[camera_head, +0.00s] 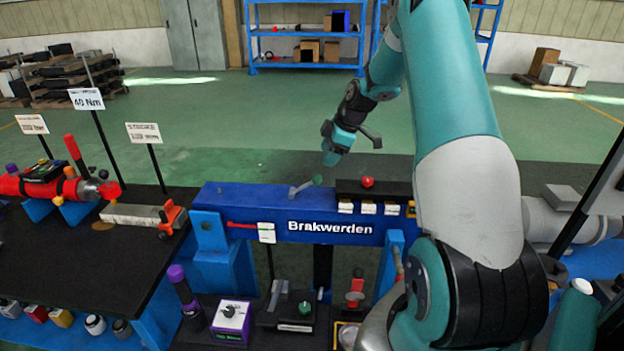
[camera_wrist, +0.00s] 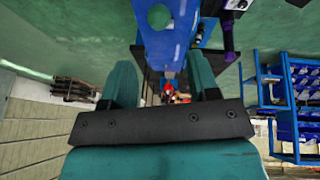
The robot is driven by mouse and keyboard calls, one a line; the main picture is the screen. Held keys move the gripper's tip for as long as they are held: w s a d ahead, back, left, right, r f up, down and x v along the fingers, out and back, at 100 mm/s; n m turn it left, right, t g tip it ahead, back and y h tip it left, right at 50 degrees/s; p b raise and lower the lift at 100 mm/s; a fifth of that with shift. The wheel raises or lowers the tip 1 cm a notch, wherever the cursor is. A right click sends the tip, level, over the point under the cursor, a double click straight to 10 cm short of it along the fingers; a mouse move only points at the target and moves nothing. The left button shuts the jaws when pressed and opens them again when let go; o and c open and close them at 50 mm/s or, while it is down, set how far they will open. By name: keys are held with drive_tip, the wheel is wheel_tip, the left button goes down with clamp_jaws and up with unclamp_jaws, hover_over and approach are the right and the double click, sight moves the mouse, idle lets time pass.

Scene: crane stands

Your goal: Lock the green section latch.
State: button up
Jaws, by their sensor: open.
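A grey lever with a green knob (camera_head: 318,180) sits on top of the blue beam (camera_head: 210,196) marked "Brakwerden". Below it, on the lower black shelf, stands a dark block with a green top (camera_head: 304,307) and a pale label. I cannot tell for sure which of these is the green section latch. My gripper (camera_head: 331,156) hangs beyond the beam, above and slightly right of the green knob in the picture, apart from it. In the wrist view my gripper (camera_wrist: 163,85) is open, with nothing held between its teal fingers.
A red knob (camera_head: 367,182) on a black strip stands right of the lever. A purple box with a dial (camera_head: 231,318) and a purple-topped handle (camera_head: 177,274) are on the lower shelf. A black bench (camera_head: 80,262) with red tools stands left.

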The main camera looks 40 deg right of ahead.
sight(315, 175)
drive_tip(key=p+x, duration=0.3)
drive_tip(key=x, duration=0.9)
drive_tip(key=shift+a, duration=0.1)
drive_tip(key=shift+c, duration=0.5)
drive_tip(key=shift+w, duration=0.1)
clamp_jaws()
